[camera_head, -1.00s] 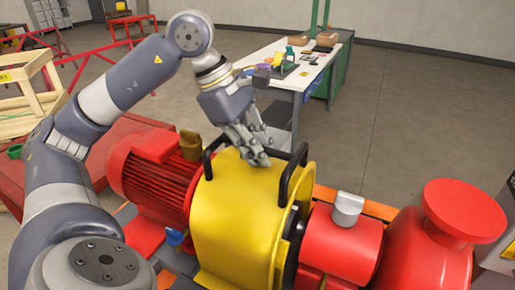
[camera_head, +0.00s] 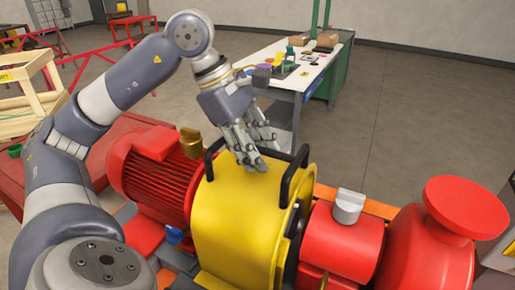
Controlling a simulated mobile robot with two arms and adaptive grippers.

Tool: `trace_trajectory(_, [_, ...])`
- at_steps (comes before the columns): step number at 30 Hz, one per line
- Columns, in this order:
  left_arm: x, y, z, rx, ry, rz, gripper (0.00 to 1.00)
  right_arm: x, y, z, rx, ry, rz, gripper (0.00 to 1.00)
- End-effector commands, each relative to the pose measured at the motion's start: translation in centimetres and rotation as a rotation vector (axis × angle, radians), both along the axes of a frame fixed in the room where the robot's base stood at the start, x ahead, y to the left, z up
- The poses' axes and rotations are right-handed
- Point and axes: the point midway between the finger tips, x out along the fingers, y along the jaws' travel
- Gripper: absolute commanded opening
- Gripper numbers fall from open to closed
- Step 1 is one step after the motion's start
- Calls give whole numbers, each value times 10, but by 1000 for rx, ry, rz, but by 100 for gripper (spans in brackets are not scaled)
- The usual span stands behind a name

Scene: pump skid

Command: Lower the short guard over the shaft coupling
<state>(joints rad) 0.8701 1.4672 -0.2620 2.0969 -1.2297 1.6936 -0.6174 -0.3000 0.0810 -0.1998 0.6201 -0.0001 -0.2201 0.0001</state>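The yellow guard (camera_head: 235,225) is a curved cover with two black handles, a left one (camera_head: 209,160) and a right one (camera_head: 290,174). It stands upright over the shaft line between the red motor (camera_head: 150,180) and the red bearing housing (camera_head: 340,243). The coupling is hidden under it; a dark round part shows at its right end. My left gripper (camera_head: 256,162) is over the top of the guard, between the handles, fingers pointing down. Its fingers are spread with nothing between them; I cannot tell whether the tips touch the guard. My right gripper is out of view.
A red pump casing with a round flange (camera_head: 465,207) is at the right. A brass-coloured fitting (camera_head: 191,143) rises behind the motor. A workbench (camera_head: 285,78) with small items stands behind. A wooden frame (camera_head: 35,85) is at the left. The floor at right is clear.

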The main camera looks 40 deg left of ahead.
Motion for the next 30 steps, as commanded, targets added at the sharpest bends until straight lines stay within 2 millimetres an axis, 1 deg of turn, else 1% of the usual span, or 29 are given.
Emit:
trace_trajectory(3, [-1, 0, -3, 2, 8, -2, 35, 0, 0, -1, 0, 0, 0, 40])
trace_trajectory(7, [-2, 1, 3, 2, 5, -1, 35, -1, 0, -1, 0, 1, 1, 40])
trace_trajectory(10, [-4, 5, 14, 0, 0, 0, 35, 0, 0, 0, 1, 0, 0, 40])
trace_trajectory(16, [-14, 15, 47, -3, -5, -3, 35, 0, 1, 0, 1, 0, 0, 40])
trace_trajectory(21, [-22, 23, 69, 0, -2, -2, 35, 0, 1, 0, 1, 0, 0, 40])
trace_trajectory(30, [-28, 30, 87, 1, -3, 1, 35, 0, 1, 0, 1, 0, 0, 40])
